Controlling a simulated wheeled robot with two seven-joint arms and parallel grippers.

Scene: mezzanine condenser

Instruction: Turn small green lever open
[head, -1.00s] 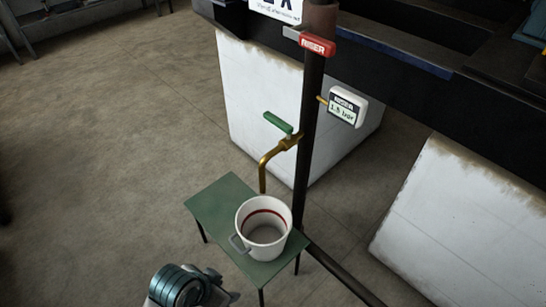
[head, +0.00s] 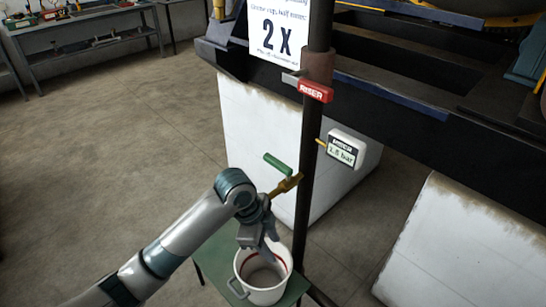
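The small green lever (head: 278,164) sits on top of the brass tap (head: 287,186), which comes off the dark vertical riser pipe (head: 309,150). The lever points up and to the left, away from the pipe. My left gripper (head: 262,244) is just below and left of the lever, in front of the tap's spout, which it hides. It points down over the white bucket (head: 262,292), apart from the lever. The picture does not show clearly whether its fingers are open. My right gripper is not in view.
The bucket, with a red line inside, stands on a small green table (head: 214,268). A sign (head: 278,32) hangs behind. White blocks (head: 455,245) stand behind and right.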

